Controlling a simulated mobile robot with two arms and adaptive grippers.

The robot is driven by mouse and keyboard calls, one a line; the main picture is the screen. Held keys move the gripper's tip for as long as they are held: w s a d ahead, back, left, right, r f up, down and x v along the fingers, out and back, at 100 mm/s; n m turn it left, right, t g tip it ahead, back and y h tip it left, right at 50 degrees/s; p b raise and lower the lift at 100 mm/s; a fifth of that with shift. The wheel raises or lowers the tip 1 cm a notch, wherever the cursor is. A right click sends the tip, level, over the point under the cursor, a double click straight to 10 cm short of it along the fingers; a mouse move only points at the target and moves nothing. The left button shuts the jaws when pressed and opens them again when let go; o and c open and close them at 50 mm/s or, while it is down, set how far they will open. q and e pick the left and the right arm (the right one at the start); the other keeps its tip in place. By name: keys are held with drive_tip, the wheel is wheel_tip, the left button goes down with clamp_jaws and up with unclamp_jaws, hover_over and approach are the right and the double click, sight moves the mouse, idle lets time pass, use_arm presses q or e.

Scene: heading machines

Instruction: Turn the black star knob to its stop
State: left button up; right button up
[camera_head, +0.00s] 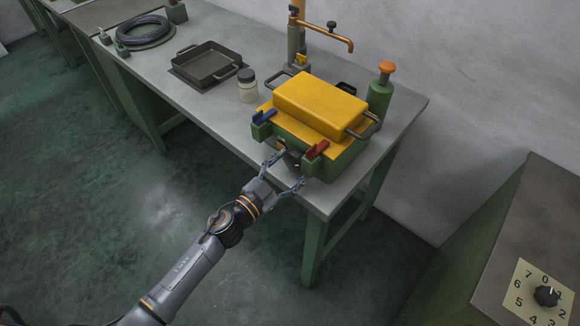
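My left gripper (285,171) reaches in from the lower left to the front of a green and yellow machine (345,160) on the bench. Its two fingers are spread apart. A small dark part (291,159), which looks like the black star knob, sits low on the machine's front between a blue lever (264,116) and a red lever (316,150). It lies just beyond the fingertips, partly hidden; I cannot tell whether they touch it. My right gripper is not in view.
The grey bench (205,110) holds a dark tray (207,65), a jar (247,86), a coiled hose (145,32), an orange tap (335,38) and a green bottle (380,92). At lower right, a cabinet carries a numbered dial with a black pointer knob (546,296). The floor in front is clear.

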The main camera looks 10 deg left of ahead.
use_arm(q)
drive_tip(key=shift+c, duration=0.6)
drive_tip(key=shift+m, duration=0.4)
drive_tip(key=m, duration=0.3)
drive_tip(key=shift+b, duration=0.35)
drive_tip(key=shift+m, duration=1.6)
drive_tip(key=o, duration=1.2)
drive_tip(key=shift+c, duration=0.2)
